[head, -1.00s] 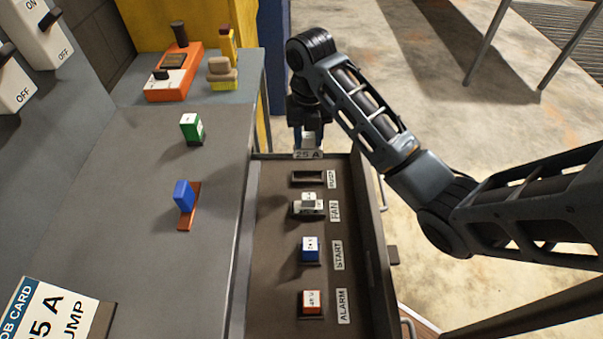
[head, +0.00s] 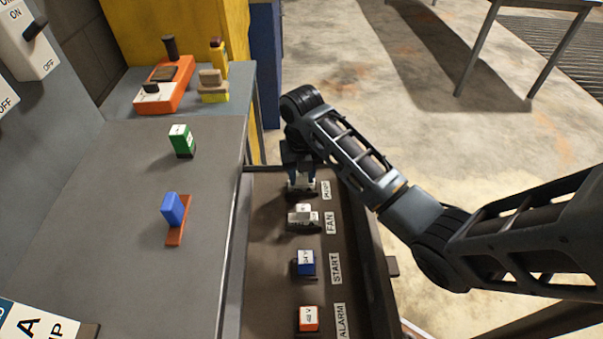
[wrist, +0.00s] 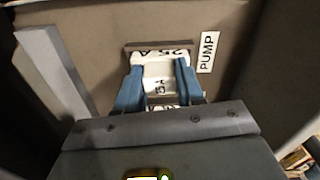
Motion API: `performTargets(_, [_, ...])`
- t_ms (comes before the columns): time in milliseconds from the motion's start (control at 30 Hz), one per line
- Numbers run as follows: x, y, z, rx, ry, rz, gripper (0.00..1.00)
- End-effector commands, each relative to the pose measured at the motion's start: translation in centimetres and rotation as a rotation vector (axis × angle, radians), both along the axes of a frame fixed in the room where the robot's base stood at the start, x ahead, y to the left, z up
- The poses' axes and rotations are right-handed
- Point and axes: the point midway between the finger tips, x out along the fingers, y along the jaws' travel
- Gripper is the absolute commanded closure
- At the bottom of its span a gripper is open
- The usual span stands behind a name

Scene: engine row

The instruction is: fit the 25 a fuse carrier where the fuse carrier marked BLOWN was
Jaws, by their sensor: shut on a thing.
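My gripper (head: 301,178) is shut on the white 25 A fuse carrier (wrist: 160,70) at the far end of the open drawer. In the wrist view its blue fingers grip the carrier from both sides, and "25 A" lettering shows on it. The carrier is at the dark PUMP socket (wrist: 132,46), beside the PUMP label (wrist: 207,52). I cannot tell how deep it sits in the socket. No carrier with a readable BLOWN mark shows.
In the drawer, FAN holds a whitish carrier (head: 303,217), START a blue one (head: 306,262) and ALARM an orange-red one (head: 309,318). On the grey bench (head: 120,230) are a green block (head: 182,141) and a blue block (head: 173,208). An orange device (head: 165,88) stands behind.

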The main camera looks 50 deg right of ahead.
Motion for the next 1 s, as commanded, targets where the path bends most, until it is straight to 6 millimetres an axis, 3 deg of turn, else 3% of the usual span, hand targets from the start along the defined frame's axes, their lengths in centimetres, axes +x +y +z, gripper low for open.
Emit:
performTargets(67, [0.0, 0.0, -0.2, 0.000, 0.000, 0.000, 0.94])
performTargets(100, [0.0, 0.0, -0.2, 0.000, 0.000, 0.000, 0.61])
performTargets(367, [0.0, 0.0, -0.2, 0.000, 0.000, 0.000, 0.37])
performTargets(733, [0.1, 0.0, 0.7, -0.001, -0.003, 0.001, 0.37])
performTargets(867, [0.1, 0.0, 2.7, -0.003, -0.004, 0.002, 0.37])
performTargets(1000, [0.1, 0.0, 6.1, -0.003, -0.005, 0.002, 0.37])
